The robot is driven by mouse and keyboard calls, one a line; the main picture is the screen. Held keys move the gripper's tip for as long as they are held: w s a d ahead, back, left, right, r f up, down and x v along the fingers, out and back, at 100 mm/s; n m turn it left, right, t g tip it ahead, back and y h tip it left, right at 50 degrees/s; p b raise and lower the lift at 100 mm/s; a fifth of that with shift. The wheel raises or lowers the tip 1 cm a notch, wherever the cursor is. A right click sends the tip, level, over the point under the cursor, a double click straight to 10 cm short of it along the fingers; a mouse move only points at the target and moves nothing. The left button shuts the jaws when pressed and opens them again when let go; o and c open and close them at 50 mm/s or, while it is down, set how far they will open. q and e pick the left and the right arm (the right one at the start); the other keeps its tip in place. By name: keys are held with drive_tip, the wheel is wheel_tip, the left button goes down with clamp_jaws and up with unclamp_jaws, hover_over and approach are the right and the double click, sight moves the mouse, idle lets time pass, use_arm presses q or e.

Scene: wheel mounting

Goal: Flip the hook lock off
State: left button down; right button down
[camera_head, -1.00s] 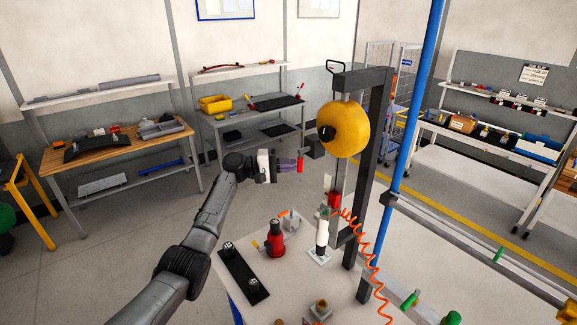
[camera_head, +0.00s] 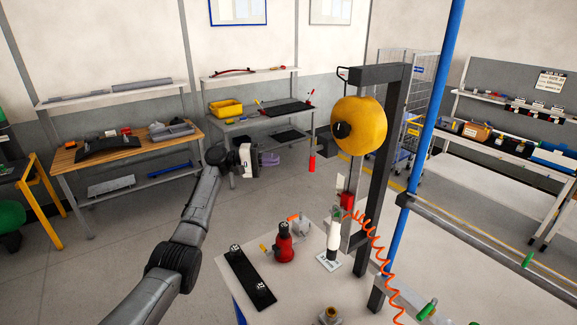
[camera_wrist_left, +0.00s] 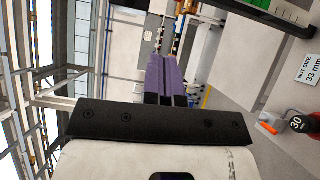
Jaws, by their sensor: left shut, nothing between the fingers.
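A red handle (camera_head: 312,163) hangs upright below a dark grey arm left of the yellow round body (camera_head: 360,126) on the dark frame. It looks like the hook lock's lever; its latch detail is too small to tell. My left gripper (camera_head: 270,159) is to the left of the red handle, apart from it, its purple fingers pointing right. The fingers (camera_wrist_left: 165,80) are shut and empty in the left wrist view. The red handle cannot be made out in the wrist view. My right gripper is not in view.
A white worktable below holds a red tool (camera_head: 284,243), a black plate (camera_head: 249,276) and a white tool (camera_head: 333,238). An orange coiled hose (camera_head: 377,250) hangs beside the dark frame post (camera_head: 390,150). A blue pole (camera_head: 425,130) stands to the right. Open floor lies left of my arm.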

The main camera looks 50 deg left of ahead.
use_arm(q)
drive_tip(key=shift+r+b+v, duration=0.2)
drive_tip(key=shift+b+v, duration=0.25)
drive_tip(key=shift+v, duration=1.7)
